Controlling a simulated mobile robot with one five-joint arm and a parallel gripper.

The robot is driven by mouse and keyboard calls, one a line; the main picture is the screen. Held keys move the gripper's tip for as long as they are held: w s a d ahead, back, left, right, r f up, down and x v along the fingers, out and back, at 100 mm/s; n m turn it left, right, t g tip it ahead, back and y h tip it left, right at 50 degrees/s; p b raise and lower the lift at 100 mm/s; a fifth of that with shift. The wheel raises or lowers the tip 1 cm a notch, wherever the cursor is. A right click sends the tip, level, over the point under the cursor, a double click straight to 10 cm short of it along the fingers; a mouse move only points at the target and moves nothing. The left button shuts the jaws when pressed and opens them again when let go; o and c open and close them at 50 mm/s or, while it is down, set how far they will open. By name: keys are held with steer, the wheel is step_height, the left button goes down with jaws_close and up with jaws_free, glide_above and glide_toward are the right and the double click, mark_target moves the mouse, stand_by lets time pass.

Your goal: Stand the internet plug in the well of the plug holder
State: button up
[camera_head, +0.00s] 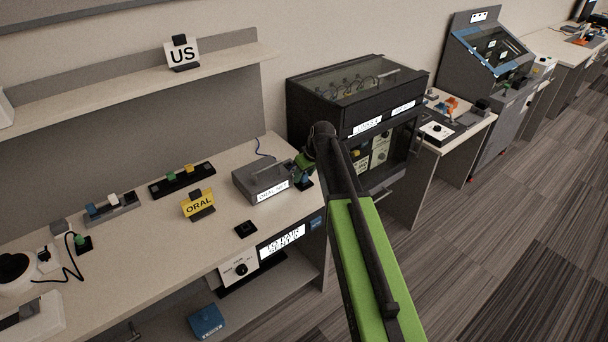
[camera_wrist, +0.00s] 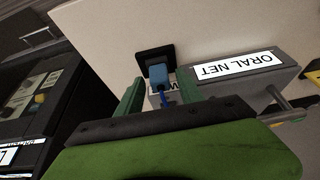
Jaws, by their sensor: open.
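The blue internet plug (camera_wrist: 158,74) stands over the square black plug holder (camera_wrist: 154,57) in the wrist view, with a blue cable running from it. It looks seated in the well, but its lower end is hidden. My gripper (camera_wrist: 160,93) is open, with one green finger on each side of the plug and gaps between. In the head view my gripper (camera_head: 305,161) is at the right end of the bench, just above the plug (camera_head: 306,177) and holder (camera_head: 305,185).
The grey ORAL NET box (camera_head: 262,184) stands close beside the holder. A black cabinet (camera_head: 350,97) rises just to the right. A yellow ORAL sign (camera_head: 198,204) and a small black square block (camera_head: 246,229) are on the bench. The bench front between them is fairly clear.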

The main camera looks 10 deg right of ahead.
steer(key=p+v, duration=1.5)
steer(key=v, duration=0.2)
steer(key=shift+r+p, duration=0.15)
steer(key=shift+p, duration=0.2)
steer(key=s+a+f+b, duration=0.1)
steer(key=s+a+f, duration=0.1)
steer(key=s+a, duration=0.35)
steer(key=s+a+f+m+g+h, duration=0.1)
steer(key=s+m+g, duration=0.3)
steer(key=s, duration=0.9)
steer(key=shift+s+a+f+m+h+b, duration=0.25)
steer(key=shift+s+a+m+h+b, duration=0.1)
steer(key=shift+m+h, duration=0.05)
